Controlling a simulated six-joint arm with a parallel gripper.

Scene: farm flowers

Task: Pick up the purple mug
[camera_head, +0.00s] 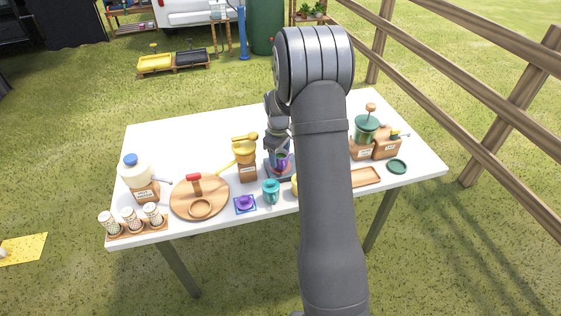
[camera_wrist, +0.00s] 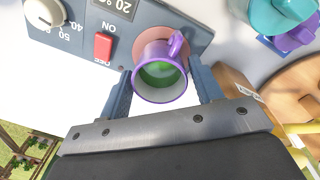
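The purple mug (camera_wrist: 137,78) with a green inside stands upright on the round pinkish plate of a grey heater (camera_wrist: 60,40). Its handle points toward the upper right in the wrist view. My gripper (camera_wrist: 160,76) is open, with one finger on each side of the mug and a narrow gap showing at each side. In the head view the mug (camera_head: 282,160) is partly hidden by my gripper (camera_head: 278,148), which comes down over it from above. I cannot tell exactly how far down the fingers reach.
A teal mug (camera_head: 271,190) and a purple object on a blue coaster (camera_head: 244,204) are close by. A wooden box with a yellow top (camera_head: 246,160) stands just left of the heater. A round wooden board (camera_head: 180,208) lies further left. The table's back left is clear.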

